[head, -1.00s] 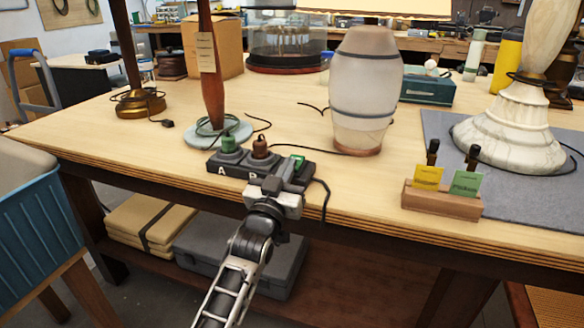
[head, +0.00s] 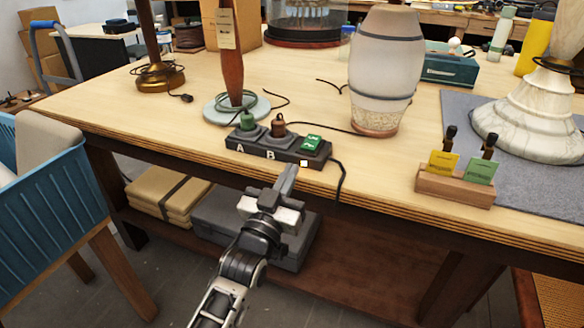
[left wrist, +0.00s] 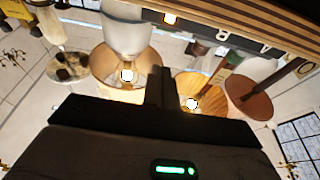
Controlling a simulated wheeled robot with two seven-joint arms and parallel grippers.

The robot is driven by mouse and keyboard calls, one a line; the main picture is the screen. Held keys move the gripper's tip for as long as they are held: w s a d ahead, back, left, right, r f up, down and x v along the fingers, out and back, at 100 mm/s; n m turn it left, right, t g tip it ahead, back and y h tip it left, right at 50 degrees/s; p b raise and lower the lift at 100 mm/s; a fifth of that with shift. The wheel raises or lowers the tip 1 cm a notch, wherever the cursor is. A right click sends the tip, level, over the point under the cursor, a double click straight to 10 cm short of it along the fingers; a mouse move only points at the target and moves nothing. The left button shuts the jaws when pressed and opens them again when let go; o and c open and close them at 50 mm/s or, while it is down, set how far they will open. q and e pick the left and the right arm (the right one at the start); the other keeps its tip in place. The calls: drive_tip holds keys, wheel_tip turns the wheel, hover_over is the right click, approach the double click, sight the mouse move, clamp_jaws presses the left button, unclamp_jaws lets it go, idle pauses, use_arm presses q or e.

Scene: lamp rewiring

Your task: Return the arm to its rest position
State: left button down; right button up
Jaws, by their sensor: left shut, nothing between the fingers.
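My left gripper (head: 287,180) is shut and empty. It hangs in front of the bench's front edge, apart from the power strip (head: 252,156), with its fingers pointing up toward it. In the left wrist view its closed fingers (left wrist: 160,87) stand in the middle, with part of the strip (left wrist: 225,38) beyond at the top. My right gripper is not in view.
The workbench (head: 130,108) overhangs a shelf with a grey case (head: 215,222). A blue crate (head: 50,200) stands at left. A pale ribbed lamp body (head: 384,65), a wooden tag holder (head: 455,187) and a marble lamp base (head: 530,120) stand on top.

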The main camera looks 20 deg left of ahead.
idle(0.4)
use_arm(q)
drive_tip(key=s+d+f+m+g+h+p, duration=0.1)
drive_tip(key=s+d+f+g+h, duration=0.1)
drive_tip(key=s+f+g, duration=0.3)
drive_tip(key=s+d+f+m+g+h+p, duration=0.1)
drive_tip(key=s+d+f+g, duration=0.4)
drive_tip(key=s+f, duration=0.6)
drive_tip(key=s, duration=0.5)
drive_tip(key=shift+f+g+h, duration=0.25)
drive_tip(key=shift+g+h, duration=0.05)
drive_tip(key=shift+h, duration=0.1)
